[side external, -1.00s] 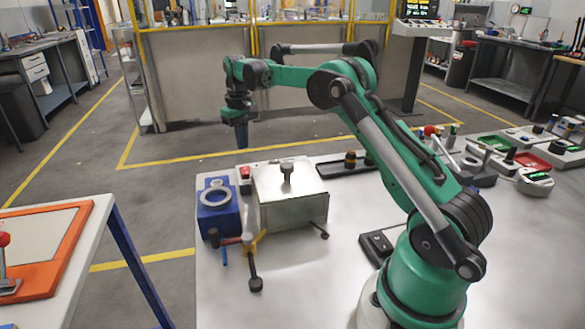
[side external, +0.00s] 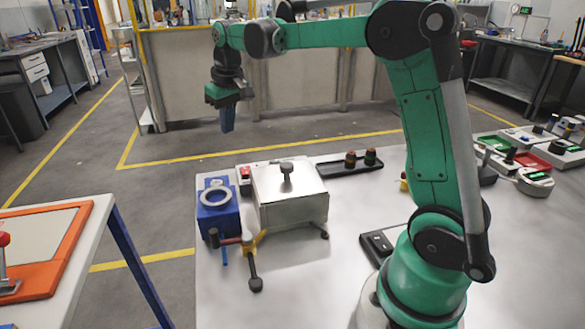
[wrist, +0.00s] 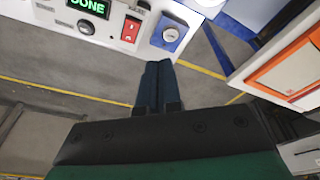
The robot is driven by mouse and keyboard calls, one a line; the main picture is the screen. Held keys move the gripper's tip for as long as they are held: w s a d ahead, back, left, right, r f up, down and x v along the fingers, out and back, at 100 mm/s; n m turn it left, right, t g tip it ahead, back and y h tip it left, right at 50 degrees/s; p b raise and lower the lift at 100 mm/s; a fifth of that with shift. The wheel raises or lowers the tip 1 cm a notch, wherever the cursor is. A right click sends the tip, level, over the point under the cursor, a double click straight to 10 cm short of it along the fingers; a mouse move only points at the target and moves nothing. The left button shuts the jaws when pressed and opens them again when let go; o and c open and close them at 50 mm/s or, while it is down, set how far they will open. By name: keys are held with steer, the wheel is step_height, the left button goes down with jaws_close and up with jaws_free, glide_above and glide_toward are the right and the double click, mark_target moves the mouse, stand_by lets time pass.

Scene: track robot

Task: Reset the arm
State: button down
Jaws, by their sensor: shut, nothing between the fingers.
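My gripper (side external: 227,118) hangs fingers down in the air at the upper left of the side external view, clear of the bench. Its blue fingers are together with nothing between them, and they also show in the wrist view (wrist: 156,68). My green arm stands raised from its base at the front right of the bench (side external: 300,284).
A metal box with a knob (side external: 289,196), a blue block with a ring (side external: 218,211) and a yellow-hubbed handle (side external: 250,246) stand at the bench's left. A black tray (side external: 345,167) holds two small dark parts. An orange-framed panel (side external: 62,270) lies on the left table.

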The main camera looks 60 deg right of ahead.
steer(key=s+a+f+n+t, duration=0.2)
steer(key=s+a+t, duration=0.3)
steer(key=s+a, duration=0.6)
steer(key=s+f, duration=0.1)
steer(key=s, duration=0.2)
steer(key=shift+s+a+y, duration=0.15)
steer(key=shift+a+y, duration=0.05)
steer(key=shift+y, duration=0.1)
